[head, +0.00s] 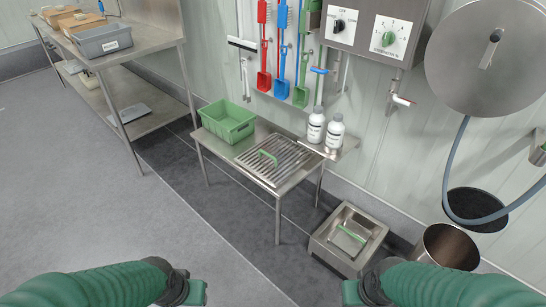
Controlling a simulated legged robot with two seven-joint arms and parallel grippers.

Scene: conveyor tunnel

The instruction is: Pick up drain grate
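My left gripper (196,293) is at the bottom edge of the head view, in front of the table and apart from the grate. My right gripper (351,293) is at the bottom right of centre, also apart from it. Only small green end parts of both grippers show, so their opening is unclear. Nothing is visibly held by either.
A steel floor box (325,236) with a green handle inside sits to the right, near a steel bin (445,249). Floor at left is clear.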

